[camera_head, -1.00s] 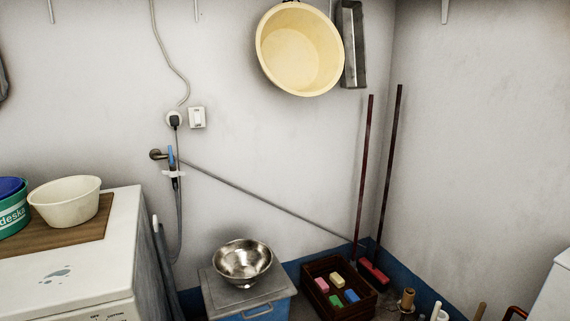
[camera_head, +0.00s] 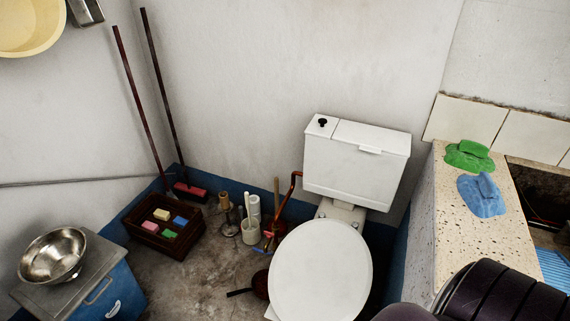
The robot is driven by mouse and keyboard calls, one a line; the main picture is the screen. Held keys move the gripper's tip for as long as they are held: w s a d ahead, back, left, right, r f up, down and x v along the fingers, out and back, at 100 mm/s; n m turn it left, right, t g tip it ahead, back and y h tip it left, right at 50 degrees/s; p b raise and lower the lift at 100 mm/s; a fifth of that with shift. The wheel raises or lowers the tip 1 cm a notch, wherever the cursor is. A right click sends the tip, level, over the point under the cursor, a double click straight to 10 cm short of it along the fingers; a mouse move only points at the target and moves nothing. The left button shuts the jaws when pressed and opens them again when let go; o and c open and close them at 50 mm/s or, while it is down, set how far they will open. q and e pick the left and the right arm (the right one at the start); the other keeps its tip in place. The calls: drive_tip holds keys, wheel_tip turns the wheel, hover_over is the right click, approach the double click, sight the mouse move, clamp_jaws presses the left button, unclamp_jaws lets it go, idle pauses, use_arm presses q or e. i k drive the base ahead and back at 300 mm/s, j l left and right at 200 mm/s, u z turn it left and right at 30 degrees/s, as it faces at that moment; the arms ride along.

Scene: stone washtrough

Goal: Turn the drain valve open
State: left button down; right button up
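I do not see the drain valve in this view. At the right edge is part of a speckled stone washtrough (camera_head: 440,220), with a dark hollow (camera_head: 537,188) behind its near ledge. Most of the trough is cut off by the frame edge. A dark ribbed rounded form covers the lower right corner; I cannot tell what it is. Neither of my grippers is in view.
A white toilet (camera_head: 320,270) stands in the middle. A green cloth (camera_head: 469,155) and a blue cloth (camera_head: 481,195) lie on the ledge. At left are a crate (camera_head: 148,236) of colored blocks and a blue cabinet (camera_head: 100,300) with a steel bowl (camera_head: 53,255). Some floor is bare between.

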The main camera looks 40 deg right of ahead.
sight(269, 234)
drive_tip(key=z, duration=1.1)
drive_tip(key=i+j, duration=0.05)
drive_tip(key=j, duration=0.05)
